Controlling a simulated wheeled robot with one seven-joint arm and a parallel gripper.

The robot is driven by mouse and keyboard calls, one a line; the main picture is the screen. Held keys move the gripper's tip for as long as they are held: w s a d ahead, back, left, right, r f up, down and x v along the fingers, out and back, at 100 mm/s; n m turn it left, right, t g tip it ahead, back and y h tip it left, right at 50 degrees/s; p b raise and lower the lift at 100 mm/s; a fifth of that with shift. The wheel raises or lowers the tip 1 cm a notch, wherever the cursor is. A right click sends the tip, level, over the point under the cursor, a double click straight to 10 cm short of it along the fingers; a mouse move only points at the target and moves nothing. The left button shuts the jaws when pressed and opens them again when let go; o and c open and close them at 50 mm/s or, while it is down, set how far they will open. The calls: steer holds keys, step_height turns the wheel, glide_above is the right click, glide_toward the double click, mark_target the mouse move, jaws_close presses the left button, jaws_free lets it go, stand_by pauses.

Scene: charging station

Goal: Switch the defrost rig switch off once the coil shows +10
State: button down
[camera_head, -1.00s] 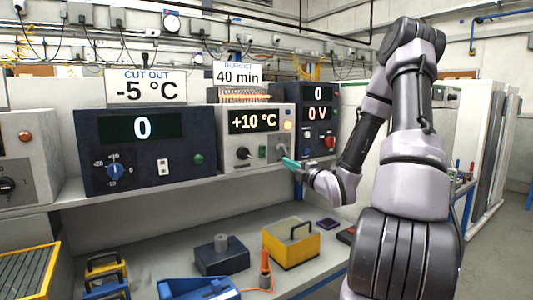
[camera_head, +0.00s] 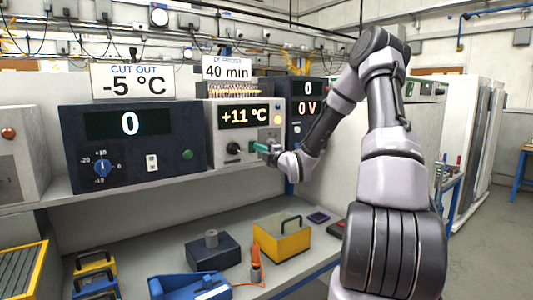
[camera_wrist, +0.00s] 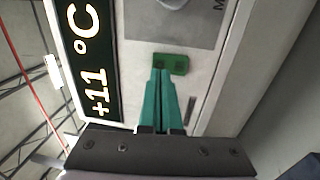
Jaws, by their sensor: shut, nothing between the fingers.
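The defrost rig is a pale grey box (camera_head: 215,159) on the shelf, its display (camera_head: 243,116) reading +11 °C. The display also shows in the wrist view (camera_wrist: 88,60). A black knob (camera_head: 234,148) sits under it. In the wrist view a small green piece (camera_wrist: 180,65) is on the rig's face, beside a grey plate (camera_wrist: 140,22) with a metal part and a partly cut-off label starting "M". My gripper (camera_wrist: 162,72) is shut and empty, its teal fingertips at the green piece; I cannot tell whether they touch. In the head view my gripper (camera_head: 258,147) covers part of the panel.
A dark box (camera_head: 72,165) showing 0 stands left, under a "CUT OUT -5 °C" sign (camera_head: 133,82). A "40 min" sign (camera_head: 227,68) stands above the rig. A dark box (camera_head: 307,88) showing 0 V is right. A yellow box (camera_head: 275,240) stands on the bench below.

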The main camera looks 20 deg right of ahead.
steer(key=shift+x, duration=0.8)
steer(key=shift+w+a+r, duration=0.15)
steer(key=shift+w, duration=0.05)
